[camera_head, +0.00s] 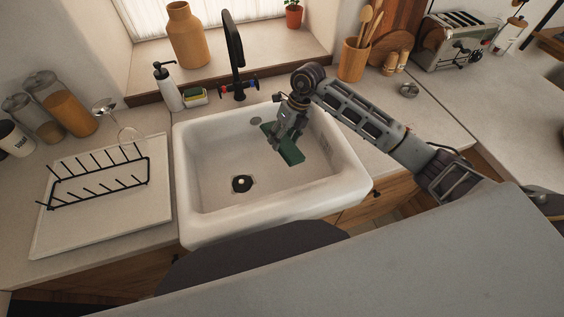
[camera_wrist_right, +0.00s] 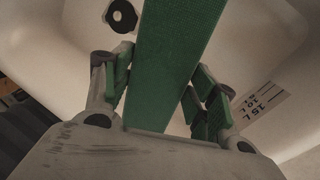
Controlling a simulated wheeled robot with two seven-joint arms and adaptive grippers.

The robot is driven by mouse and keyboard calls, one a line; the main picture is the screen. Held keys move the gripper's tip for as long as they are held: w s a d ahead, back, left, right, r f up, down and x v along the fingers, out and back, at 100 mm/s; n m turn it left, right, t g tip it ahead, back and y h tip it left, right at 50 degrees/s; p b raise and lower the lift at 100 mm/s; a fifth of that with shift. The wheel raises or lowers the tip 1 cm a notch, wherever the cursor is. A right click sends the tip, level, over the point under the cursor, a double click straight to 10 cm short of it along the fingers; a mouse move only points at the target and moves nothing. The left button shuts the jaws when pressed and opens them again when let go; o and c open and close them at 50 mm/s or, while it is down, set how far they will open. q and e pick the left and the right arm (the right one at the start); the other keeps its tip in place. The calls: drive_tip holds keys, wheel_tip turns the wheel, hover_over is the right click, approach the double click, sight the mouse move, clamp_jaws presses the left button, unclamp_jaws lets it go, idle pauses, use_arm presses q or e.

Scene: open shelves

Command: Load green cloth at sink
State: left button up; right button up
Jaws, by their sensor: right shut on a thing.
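The green cloth (camera_head: 291,154) is in my right gripper (camera_head: 287,136), over the right part of the white sink (camera_head: 187,219). In the right wrist view the green cloth (camera_wrist_right: 172,60) runs as a long flat strip between the two fingers of the right gripper (camera_wrist_right: 165,88), which is shut on it. The sink basin (camera_wrist_right: 225,80) lies beyond it, with the black drain (camera_wrist_right: 121,15) at the top left. Whether the cloth touches the basin cannot be told. My left gripper is not in view.
A black tap (camera_head: 235,55) stands behind the sink. A soap bottle (camera_head: 168,88) and a sponge holder (camera_head: 195,98) stand at its back left. A white tray (camera_head: 150,205) with a black dish rack (camera_head: 100,185) is on the left counter. A wooden utensil pot (camera_head: 353,60) stands at the right.

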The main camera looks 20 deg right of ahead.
sight(283, 140)
drive_tip(key=shift+r, duration=0.1)
idle(0.3)
drive_tip(key=shift+r+p, duration=1.15)
drive_tip(key=shift+r, duration=0.8)
drive_tip(key=shift+f, duration=0.1)
